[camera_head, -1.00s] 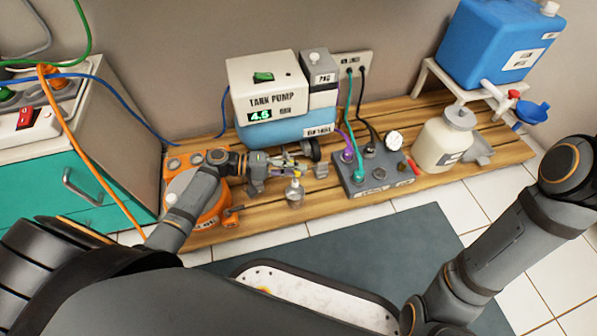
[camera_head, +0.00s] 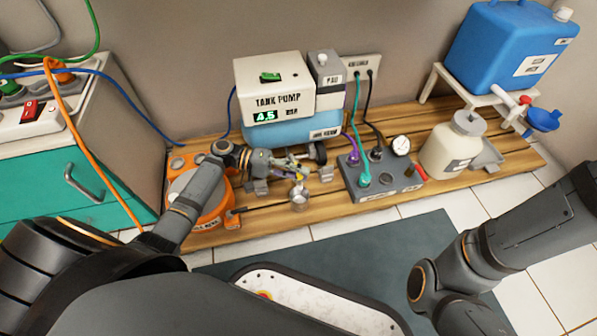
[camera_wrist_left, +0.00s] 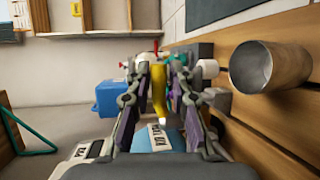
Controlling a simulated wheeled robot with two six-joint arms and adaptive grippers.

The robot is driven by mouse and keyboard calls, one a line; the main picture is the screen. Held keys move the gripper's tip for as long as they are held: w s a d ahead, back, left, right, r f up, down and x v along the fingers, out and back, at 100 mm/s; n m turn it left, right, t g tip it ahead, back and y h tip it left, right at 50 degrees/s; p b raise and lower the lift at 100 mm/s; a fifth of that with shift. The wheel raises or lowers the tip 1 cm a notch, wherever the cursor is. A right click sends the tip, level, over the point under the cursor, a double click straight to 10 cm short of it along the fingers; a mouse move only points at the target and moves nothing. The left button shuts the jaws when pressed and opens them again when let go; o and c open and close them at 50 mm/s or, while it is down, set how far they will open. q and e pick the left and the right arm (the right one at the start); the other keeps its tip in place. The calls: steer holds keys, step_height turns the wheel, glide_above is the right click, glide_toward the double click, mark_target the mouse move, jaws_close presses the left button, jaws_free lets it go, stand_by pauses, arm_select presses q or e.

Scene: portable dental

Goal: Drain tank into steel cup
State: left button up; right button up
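The tank is the blue lower part (camera_head: 290,132) under a white box marked TANK PUMP (camera_head: 273,84), whose green display reads 4.5. My left gripper (camera_head: 297,168) is low in front of the tank, by its outlet. In the left wrist view its two fingers (camera_wrist_left: 160,88) stand apart, one on each side of a yellow lever-like part (camera_wrist_left: 158,86); a gap shows beside it, and contact is unclear. The steel cup (camera_head: 299,197) stands on the slatted wood just below and in front of the gripper. It shows at right in the left wrist view (camera_wrist_left: 268,68). My right gripper is out of view.
An orange round canister (camera_head: 205,210) sits left of the cup under my left arm. A grey box with hoses and a gauge (camera_head: 380,178) stands right. Farther right are a cream jug (camera_head: 452,145) and a blue container (camera_head: 510,45) on a stand.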

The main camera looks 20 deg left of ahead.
arm_select(q)
steer(key=v, duration=1.2)
stand_by(0.3)
